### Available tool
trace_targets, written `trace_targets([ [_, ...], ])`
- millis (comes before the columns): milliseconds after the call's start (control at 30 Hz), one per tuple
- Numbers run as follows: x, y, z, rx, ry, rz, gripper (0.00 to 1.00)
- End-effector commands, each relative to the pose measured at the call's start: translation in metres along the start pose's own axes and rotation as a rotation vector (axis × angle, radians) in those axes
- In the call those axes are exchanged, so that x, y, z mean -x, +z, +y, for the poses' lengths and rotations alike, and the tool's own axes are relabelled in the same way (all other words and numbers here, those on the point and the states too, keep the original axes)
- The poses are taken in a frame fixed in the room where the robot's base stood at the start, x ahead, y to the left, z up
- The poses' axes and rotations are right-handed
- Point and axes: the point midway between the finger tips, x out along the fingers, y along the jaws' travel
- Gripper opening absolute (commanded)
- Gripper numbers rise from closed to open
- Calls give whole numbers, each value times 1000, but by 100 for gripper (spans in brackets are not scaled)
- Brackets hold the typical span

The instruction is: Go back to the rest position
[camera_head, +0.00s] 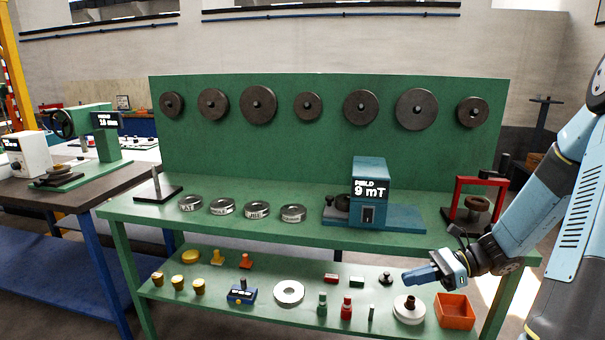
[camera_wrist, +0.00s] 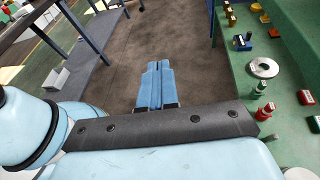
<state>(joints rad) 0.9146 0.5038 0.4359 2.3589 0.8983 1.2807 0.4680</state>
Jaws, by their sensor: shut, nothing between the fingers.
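My gripper (camera_head: 421,276) is at the right of the head view, in front of the green bench (camera_head: 290,232) and over the right part of its lower shelf in the picture. Its blue fingers are closed together with nothing between them. In the wrist view my gripper (camera_wrist: 154,66) points out over bare grey floor, with the bench's shelf to its right. My arm reaches in from the right edge of the head view.
A blue field meter (camera_head: 373,200) reading 9 mT, a red frame (camera_head: 476,200) and several labelled rings stand on the bench top. The lower shelf holds an orange bin (camera_head: 455,311), a white ring (camera_head: 289,292) and small bottles. A dark table (camera_head: 60,190) stands left.

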Motion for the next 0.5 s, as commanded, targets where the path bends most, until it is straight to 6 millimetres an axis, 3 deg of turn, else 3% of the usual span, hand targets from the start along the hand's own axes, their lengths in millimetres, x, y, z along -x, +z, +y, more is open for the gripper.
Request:
trace_targets([
  [500, -15, 50, 48, 451, 263, 498, 0],
])
